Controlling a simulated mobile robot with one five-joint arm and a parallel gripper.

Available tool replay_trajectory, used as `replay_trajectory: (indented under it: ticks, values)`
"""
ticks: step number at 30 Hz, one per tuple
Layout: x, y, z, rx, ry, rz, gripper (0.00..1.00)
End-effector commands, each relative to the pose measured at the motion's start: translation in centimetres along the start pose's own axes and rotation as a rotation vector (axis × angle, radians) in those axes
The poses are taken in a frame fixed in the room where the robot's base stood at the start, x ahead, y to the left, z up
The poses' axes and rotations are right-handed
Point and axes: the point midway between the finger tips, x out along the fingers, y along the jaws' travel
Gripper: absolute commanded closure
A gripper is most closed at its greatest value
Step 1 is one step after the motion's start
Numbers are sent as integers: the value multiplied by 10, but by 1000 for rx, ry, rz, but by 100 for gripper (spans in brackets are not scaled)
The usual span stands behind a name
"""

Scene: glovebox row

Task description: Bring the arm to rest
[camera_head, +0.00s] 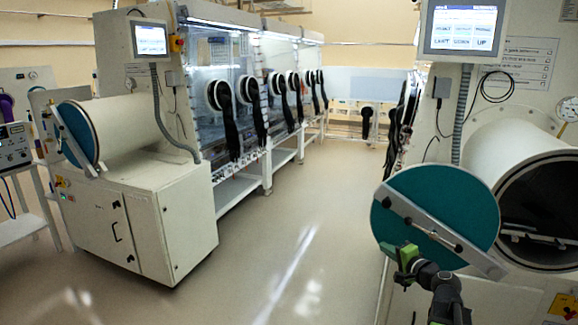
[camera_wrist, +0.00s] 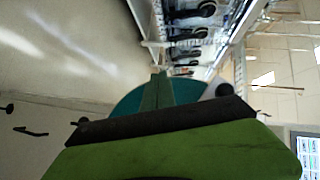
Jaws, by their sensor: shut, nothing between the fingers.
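My gripper (camera_head: 405,262) shows at the lower right in the head view, at the end of my dark and green arm. It is shut and empty, in front of the lower edge of a round teal door (camera_head: 425,205) with a grey bar across it. I cannot tell whether it touches the door. In the wrist view my green gripper (camera_wrist: 158,85) fills the lower middle, with the teal door (camera_wrist: 130,98) just behind its tip.
The door stands swung open beside a dark, open chamber (camera_head: 540,210) in the right cabinet. A screen (camera_head: 464,28) hangs above. A long glovebox row (camera_head: 250,100) with black gloves stands at the left. The aisle floor (camera_head: 290,240) between is clear.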

Motion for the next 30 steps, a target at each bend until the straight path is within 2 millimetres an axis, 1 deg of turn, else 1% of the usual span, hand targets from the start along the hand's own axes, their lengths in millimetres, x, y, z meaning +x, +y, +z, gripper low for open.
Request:
replay_trajectory:
  ticks: [1,2,3,5,6,8,9,11,12,13,14,15,16,18,21,23,25,30]
  values:
    - [17,-12,44,-55,-86,28,100]
    - [25,-14,70,-91,-138,49,100]
    - [34,-15,104,-143,-206,79,100]
    - [43,-14,154,-226,-311,129,100]
    - [45,-12,186,-285,-380,165,100]
    - [44,-5,231,-376,-484,225,100]
    - [40,1,259,-442,-552,270,100]
    - [30,14,296,-547,-655,350,100]
    - [18,27,316,-626,-726,419,100]
    - [8,37,326,-681,-772,474,100]
    - [-2,48,330,-731,-809,531,100]
    - [-16,62,330,-788,-850,610,100]
    - [-26,73,324,-822,-872,670,100]
    - [-50,94,306,-874,-907,800,100]
    - [-78,110,287,-918,-945,946,100]
    - [-89,115,281,-930,-962,1004,100]
    - [-96,116,280,-928,-982,1038,100]
    - [-98,117,281,-921,-990,1040,100]
